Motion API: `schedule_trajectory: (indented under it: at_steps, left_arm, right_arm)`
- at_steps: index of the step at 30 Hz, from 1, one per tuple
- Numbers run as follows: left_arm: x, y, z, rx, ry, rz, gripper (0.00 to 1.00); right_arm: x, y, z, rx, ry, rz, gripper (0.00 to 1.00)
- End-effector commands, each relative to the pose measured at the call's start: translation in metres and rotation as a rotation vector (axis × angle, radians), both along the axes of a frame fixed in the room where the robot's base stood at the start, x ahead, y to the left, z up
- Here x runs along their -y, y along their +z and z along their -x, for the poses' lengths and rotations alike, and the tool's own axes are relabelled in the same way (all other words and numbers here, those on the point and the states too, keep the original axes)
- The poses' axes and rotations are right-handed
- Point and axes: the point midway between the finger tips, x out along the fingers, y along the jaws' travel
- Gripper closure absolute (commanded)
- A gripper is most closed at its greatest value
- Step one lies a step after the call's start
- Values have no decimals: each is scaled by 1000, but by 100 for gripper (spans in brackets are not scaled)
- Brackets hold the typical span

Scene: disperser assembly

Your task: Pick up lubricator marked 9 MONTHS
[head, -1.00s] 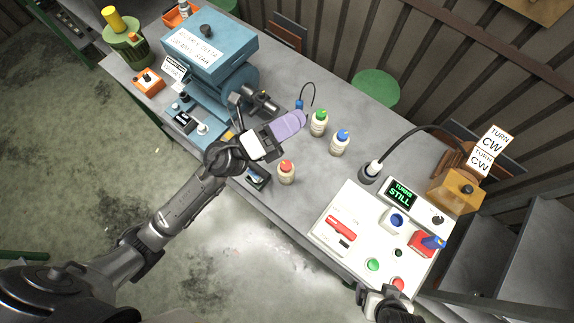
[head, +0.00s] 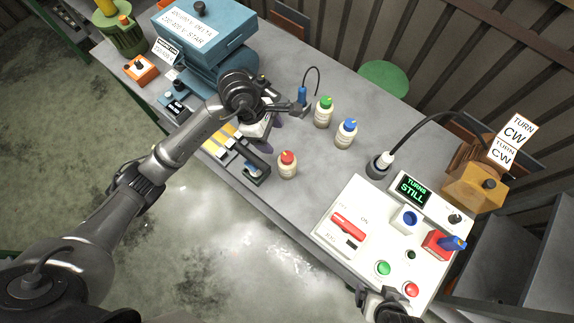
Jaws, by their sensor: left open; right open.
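Three small cream bottles stand upright on the grey bench: one with a green cap (head: 324,112), one with a blue cap (head: 346,133) and one with a red cap (head: 288,165). Their labels are too small to read, so I cannot tell which is marked 9 MONTHS. My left gripper (head: 268,137) is open, pointing down over the bench left of the bottles; its wrist partly hides its fingers. It holds no bottle. My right gripper (head: 384,303) is at the bottom edge by the control panel, partly cut off, clear of the bottles.
A white control panel (head: 345,205) with buttons and a "TURNS STILL" display stands at the right. A black cable runs from a plug (head: 381,163) to an orange box (head: 474,187). A blue motor unit (head: 205,35) fills the back left.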

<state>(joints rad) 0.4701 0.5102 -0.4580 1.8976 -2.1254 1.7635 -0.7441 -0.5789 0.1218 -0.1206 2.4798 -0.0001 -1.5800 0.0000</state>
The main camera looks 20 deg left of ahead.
Motion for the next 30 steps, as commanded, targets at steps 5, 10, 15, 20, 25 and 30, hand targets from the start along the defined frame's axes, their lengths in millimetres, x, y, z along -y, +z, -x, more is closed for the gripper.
schedule_trajectory:
  at_steps: [5, 10, 15, 20, 25, 30]
  left_arm:
    - [13, -30, 0, -5, 0, 3, 28]
    - [22, -51, -1, -4, -1, 3, 28]
    - [25, -60, -2, -2, 0, 3, 28]
    - [29, -68, -2, -4, 1, 4, 28]
    - [38, -89, -2, -5, 2, 7, 28]
    - [43, -105, -4, -3, 2, 4, 28]
  right_arm:
    - [2, 2, 0, 0, 3, 5, 8]
    - [2, 3, 0, 0, 3, 5, 8]
    - [1, 3, 0, 0, 1, 4, 8]
    - [0, 6, 0, -1, -2, 0, 8]
    - [-2, 11, 0, -1, -5, -7, 8]
    - [-2, 11, 1, -1, -5, -7, 8]
